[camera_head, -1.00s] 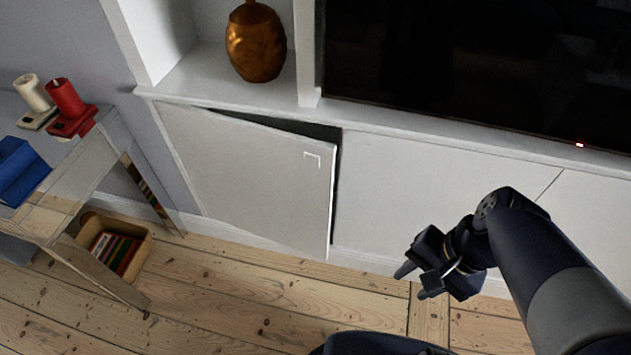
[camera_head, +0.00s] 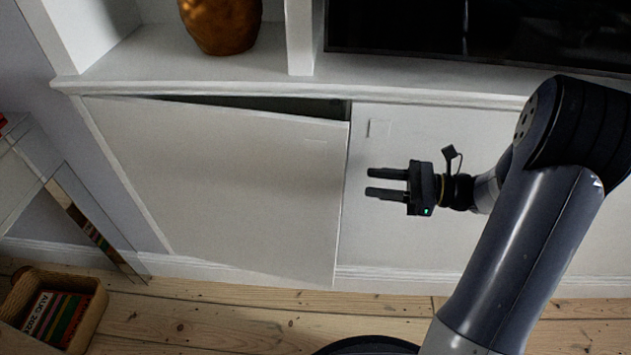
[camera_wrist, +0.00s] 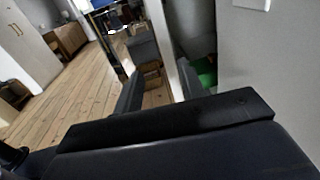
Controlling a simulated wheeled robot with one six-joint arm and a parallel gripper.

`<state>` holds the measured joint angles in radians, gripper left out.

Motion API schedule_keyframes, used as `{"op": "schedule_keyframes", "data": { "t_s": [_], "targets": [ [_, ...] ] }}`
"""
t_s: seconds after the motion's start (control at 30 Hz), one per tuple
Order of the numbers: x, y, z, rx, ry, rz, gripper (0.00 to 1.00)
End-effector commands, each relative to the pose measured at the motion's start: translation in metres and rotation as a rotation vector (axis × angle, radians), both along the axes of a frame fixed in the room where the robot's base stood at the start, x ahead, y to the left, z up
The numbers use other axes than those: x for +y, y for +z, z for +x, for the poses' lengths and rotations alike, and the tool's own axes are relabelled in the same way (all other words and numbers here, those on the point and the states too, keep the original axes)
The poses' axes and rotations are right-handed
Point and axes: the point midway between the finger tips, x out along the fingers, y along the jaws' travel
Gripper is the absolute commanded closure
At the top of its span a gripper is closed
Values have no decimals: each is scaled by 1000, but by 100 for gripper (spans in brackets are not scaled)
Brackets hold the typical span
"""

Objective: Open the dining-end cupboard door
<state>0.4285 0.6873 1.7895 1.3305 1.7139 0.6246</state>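The white cupboard door (camera_head: 215,185) under the shelf is ajar. It is hinged at its left side, and its free right edge stands out from the cabinet front, with a dark gap along its top. A small square pull outline (camera_head: 316,142) is faint near its upper right corner. My gripper (camera_head: 368,183) is open, its two fingers pointing left toward the door's free edge, a little right of it. In the wrist view the door's pale edge (camera_wrist: 158,35) rises close beyond the fingers, with the gap right of it. I cannot tell whether they touch.
A neighbouring closed cupboard front (camera_head: 440,135) lies behind my arm. A copper vase (camera_head: 222,22) stands on the shelf above. Floorboards before the door are clear.

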Motion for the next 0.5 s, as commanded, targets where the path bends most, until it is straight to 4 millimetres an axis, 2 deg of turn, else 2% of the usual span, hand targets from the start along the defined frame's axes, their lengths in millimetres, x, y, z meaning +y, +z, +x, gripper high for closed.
{"op": "schedule_keyframes", "data": {
  "t_s": [0.03,0.1,0.23,0.5],
  "targets": [
    [-3,-7,4,9,-13,20,62],
    [-5,-7,7,12,-22,34,62],
    [4,-7,9,13,-22,38,62],
    [51,-8,16,13,-18,37,62]
  ]
}}
